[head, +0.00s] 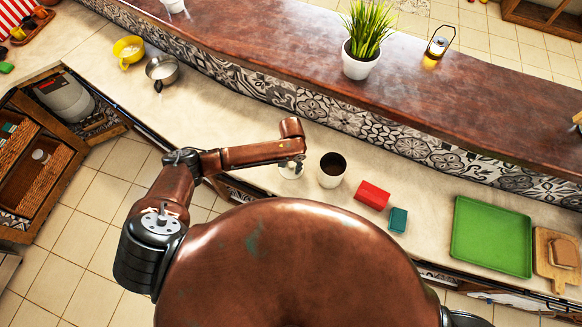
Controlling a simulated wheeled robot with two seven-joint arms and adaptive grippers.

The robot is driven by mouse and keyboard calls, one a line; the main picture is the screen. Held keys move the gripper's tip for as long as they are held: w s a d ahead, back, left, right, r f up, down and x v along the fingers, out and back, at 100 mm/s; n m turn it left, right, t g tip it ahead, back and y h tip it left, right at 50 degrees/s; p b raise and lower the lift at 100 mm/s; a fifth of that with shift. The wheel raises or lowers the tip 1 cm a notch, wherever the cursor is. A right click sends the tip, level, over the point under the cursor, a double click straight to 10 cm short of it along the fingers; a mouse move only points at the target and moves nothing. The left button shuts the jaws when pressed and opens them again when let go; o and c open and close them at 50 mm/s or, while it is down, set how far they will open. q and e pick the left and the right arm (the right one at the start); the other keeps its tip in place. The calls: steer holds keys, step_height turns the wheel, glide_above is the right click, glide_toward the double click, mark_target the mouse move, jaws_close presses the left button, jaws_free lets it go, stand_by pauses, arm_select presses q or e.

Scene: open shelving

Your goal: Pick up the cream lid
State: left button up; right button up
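A pale, cream-coloured round thing (290,173), which may be the cream lid, lies on the light counter (420,195) just left of a white cup (331,178) with dark contents. It is partly hidden by my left arm. My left gripper (292,164) is at the end of the arm, right over this pale thing. It is small and seen from above, so I cannot tell whether its fingers are open or shut, or whether they touch the thing. My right gripper is not in view.
A red block (372,195) and a teal block (398,219) lie right of the cup. A green tray (492,237) and a wooden board (556,262) with bread are further right. A raised brown ledge (440,85) with a potted plant (361,62) runs behind.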

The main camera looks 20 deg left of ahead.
arm_select(q)
steer(key=shift+s+a+f, duration=0.1)
steer(key=shift+s+f, duration=0.05)
jaws_close()
